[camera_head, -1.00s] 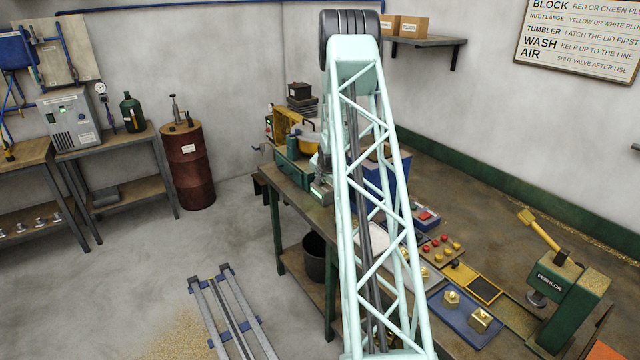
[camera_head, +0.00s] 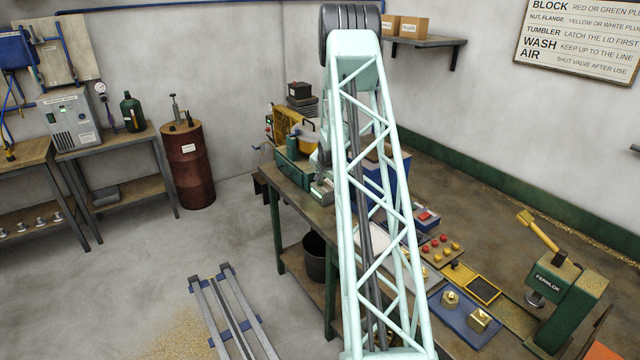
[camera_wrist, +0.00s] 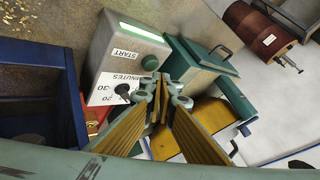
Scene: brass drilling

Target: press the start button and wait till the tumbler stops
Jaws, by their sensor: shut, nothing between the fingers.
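A green lit strip (camera_wrist: 141,31) and a minutes dial (camera_wrist: 125,91) are on the same box. My gripper (camera_wrist: 165,85) is shut and empty, its tips appearing just below the button; I cannot tell whether they touch it.
A teal box with a handled lid (camera_wrist: 205,58) is right of the control box. A dark blue bin (camera_wrist: 35,65) is at the left. In the head view a blue tray (camera_head: 466,323) with brass parts and a green press (camera_head: 567,295) stand on the bench's near right.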

